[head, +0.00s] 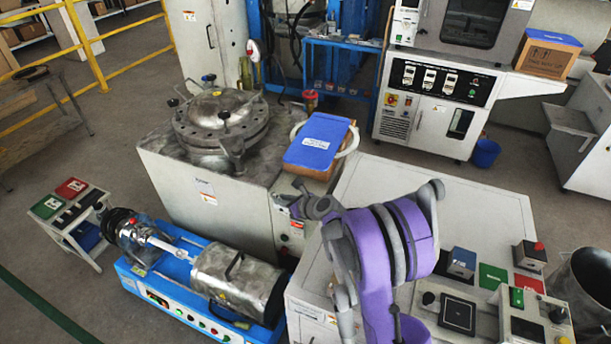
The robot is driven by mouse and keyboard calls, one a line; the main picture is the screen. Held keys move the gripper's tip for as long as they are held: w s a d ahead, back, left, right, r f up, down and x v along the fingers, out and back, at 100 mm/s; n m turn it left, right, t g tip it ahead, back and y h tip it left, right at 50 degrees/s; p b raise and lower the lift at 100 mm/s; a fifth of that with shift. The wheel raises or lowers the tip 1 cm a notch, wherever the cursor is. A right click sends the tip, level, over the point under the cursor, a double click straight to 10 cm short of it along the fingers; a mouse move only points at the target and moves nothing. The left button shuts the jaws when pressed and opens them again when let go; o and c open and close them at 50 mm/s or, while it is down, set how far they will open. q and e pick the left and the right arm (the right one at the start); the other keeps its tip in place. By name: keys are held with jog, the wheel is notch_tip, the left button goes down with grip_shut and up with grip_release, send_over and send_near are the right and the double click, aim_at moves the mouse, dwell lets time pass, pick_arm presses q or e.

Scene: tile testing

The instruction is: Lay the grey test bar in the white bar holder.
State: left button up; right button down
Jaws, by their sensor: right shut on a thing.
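My right arm comes up from the lower right, and its gripper (284,201) points left over the front right edge of the grey steel cabinet. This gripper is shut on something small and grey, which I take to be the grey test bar. The bar is too small to tell clearly from the grey fingers. I cannot make out the white bar holder with certainty. A pale, narrow piece (165,246) lies in the open part of the blue machine, left of its metal drum. I cannot tell whether it is the holder. My left gripper is not in view.
The blue machine (133,282) with its metal drum (238,280) stands at the lower left. A round steel vessel (222,118) and a box with a blue lid (317,140) sit on the cabinet (205,188). The white bench (470,222) at right carries control boxes along its front.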

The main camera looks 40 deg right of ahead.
jog(key=w+d, duration=0.2)
jog(key=d, duration=0.2)
jog(key=w+d, duration=0.2)
jog(key=d, duration=0.2)
jog(key=w+d, duration=0.2)
jog(key=d, duration=0.1)
jog(key=shift+d, duration=0.4)
jog(key=shift+f, duration=1.75)
jog(key=shift+f, duration=0.1)
jog(key=shift+f, duration=0.15)
jog(key=c, duration=0.8)
grip_release()
jog(key=shift+r, duration=0.2)
